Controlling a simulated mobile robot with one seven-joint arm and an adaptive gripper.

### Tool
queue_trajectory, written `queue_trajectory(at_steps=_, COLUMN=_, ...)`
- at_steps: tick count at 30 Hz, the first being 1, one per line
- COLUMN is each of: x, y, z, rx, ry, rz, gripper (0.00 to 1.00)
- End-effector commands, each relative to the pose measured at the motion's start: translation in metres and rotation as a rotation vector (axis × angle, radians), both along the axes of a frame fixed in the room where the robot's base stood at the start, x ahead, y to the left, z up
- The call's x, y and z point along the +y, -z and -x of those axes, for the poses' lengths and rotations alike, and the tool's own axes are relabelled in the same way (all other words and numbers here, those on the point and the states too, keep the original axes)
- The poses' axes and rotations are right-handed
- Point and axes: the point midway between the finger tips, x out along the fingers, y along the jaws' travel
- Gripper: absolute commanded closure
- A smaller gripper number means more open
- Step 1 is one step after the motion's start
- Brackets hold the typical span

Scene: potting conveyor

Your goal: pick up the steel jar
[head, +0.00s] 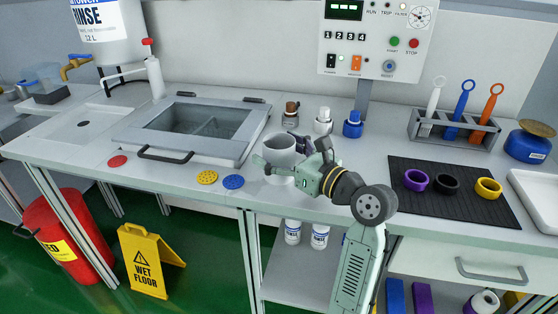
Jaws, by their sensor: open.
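The steel jar (280,146) is a grey, open-topped cylinder standing near the front edge of the bench, just right of the sink. My gripper (281,156) is open at the jar. One finger shows at the jar's left side and the other at its upper right, so the jar appears to be between them. The gripper body covers the jar's lower right part. I cannot tell whether either finger touches it.
The lidded basin (190,125) is left of the jar. Yellow (207,177) and blue (233,182) discs lie close by. Small bottles with brown (291,108), white (323,122) and blue (352,125) caps stand behind. A black mat (440,205) with rings lies right.

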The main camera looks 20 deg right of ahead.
Motion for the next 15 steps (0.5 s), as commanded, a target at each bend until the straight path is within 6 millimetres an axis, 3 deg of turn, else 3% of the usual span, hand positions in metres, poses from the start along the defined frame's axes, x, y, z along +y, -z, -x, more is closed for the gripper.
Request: queue_trajectory(at_steps=15, x=-0.0001, y=-0.0002, z=0.0004, rx=0.000, ry=0.000, rz=0.000, gripper=0.52)
